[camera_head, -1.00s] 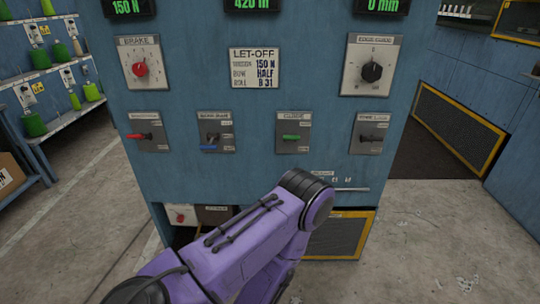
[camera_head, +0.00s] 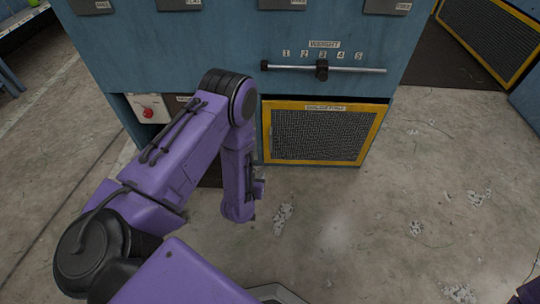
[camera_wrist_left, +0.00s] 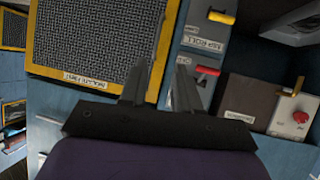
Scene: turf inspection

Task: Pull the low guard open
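The low guard (camera_head: 320,132) is a dark mesh panel in a yellow frame, low on the blue machine front. It looks closed. In the left wrist view the guard (camera_wrist_left: 95,42) fills the upper left, with its label near the lower edge. My left gripper (camera_wrist_left: 163,64) is open with nothing between its fingers. In that view one finger overlaps the guard's yellow edge and the other lies over the blue panel beside it. I cannot tell whether they touch. In the head view my left arm stands at the guard's left, and its fingers are hidden. My right gripper is out of view.
Beside the guard are a red handle (camera_wrist_left: 207,71), a yellow handle (camera_wrist_left: 222,17) and a white plate with a red knob (camera_head: 148,112). A weight bar (camera_head: 345,70) with a black slider projects above the guard. The concrete floor in front (camera_head: 400,220) is clear.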

